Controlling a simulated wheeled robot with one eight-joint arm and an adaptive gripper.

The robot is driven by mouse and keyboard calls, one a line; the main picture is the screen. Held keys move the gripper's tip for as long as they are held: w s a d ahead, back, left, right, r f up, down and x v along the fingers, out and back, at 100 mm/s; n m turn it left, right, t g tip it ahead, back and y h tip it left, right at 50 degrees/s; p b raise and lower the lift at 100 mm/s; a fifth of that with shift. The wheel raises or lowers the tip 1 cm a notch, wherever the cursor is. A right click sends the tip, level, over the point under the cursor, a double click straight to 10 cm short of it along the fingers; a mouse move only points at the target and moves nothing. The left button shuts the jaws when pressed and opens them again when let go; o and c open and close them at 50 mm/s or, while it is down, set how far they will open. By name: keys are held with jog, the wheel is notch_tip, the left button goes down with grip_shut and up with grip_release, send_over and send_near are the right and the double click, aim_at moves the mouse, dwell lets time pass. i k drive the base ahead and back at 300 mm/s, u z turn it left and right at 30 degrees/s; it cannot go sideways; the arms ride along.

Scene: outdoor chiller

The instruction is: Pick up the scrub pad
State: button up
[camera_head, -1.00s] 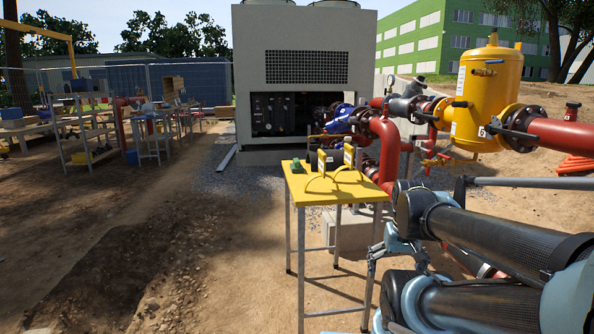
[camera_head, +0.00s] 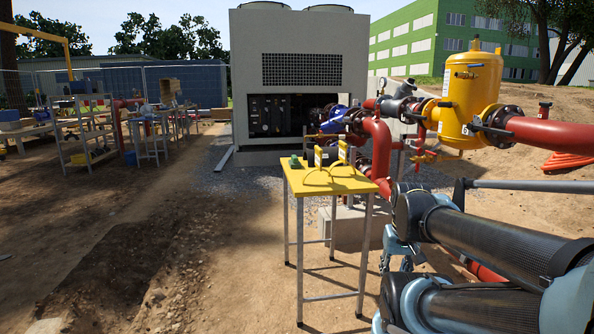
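A small green block (camera_head: 294,162), which looks like the scrub pad, lies at the back left corner of the yellow-topped table (camera_head: 312,190). It is small in view and its details cannot be made out. My gripper (camera_head: 398,256) is at the right, beside the table's right legs and below the height of its top, partly hidden by my own dark arm links. Its fingers are too small and overlapped to show whether they are open or shut. It is apart from the green block.
Yellow upright items with a curved yellow piece (camera_head: 330,172) stand on the table. Red pipes (camera_head: 381,150) and a yellow tank (camera_head: 470,98) stand behind and right. A grey chiller (camera_head: 298,85) is at the back. Shelves (camera_head: 85,130) stand left. The dirt ground left of the table is open.

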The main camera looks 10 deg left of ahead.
aim_at(295, 162)
jog(key=k, duration=0.9)
jog(key=z, duration=0.35)
jog(key=i, duration=1.95)
jog(key=u, duration=0.95)
jog(key=i, duration=0.45)
jog(key=u, duration=0.3)
